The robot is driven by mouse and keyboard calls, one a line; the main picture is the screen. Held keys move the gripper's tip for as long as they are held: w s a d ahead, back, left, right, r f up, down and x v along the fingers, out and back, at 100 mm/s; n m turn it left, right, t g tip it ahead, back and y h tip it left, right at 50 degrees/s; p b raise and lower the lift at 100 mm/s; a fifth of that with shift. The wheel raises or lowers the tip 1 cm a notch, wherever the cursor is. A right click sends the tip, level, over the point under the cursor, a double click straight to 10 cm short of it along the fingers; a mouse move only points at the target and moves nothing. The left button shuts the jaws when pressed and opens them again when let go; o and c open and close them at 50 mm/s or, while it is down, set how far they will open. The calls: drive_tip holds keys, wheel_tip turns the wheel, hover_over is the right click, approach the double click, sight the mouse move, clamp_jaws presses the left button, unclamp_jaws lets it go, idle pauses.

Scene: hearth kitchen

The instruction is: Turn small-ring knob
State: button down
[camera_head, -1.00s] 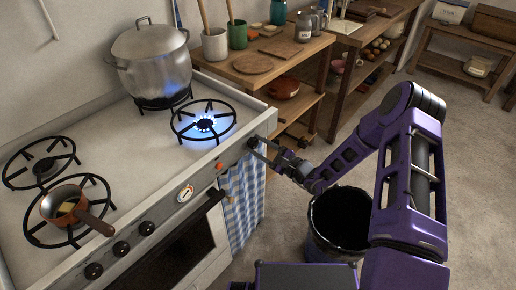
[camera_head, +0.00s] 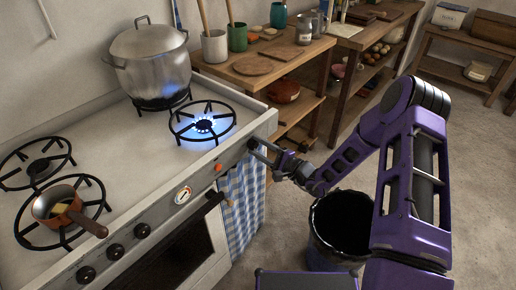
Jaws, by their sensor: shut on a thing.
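The stove (camera_head: 110,150) fills the left side, with a row of dark knobs on its front panel. My gripper (camera_head: 260,148) is at the right end of that panel, shut on a dark knob (camera_head: 253,144). The fingers partly hide the knob, so its angle is hard to read. The front right ring (camera_head: 204,125) above it burns with a blue flame and has no pot on it. A large lidded pot (camera_head: 152,62) stands on the back ring over a blue flame. A small copper pan (camera_head: 62,205) with something yellow in it sits on the ring at the front left.
A checked blue cloth (camera_head: 243,205) hangs on the stove front below my gripper. A dark bin (camera_head: 341,225) stands on the floor under my arm. A wooden shelf table (camera_head: 262,70) with crocks stands beyond the stove.

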idle(0.3)
drive_tip(key=shift+c, duration=1.8)
unclamp_jaws()
drive_tip(key=shift+d, duration=0.1)
drive_tip(key=v, duration=1.7)
drive_tip(key=shift+s+p, duration=0.2)
drive_tip(key=shift+p, duration=0.2)
drive_tip(key=shift+f, duration=0.15)
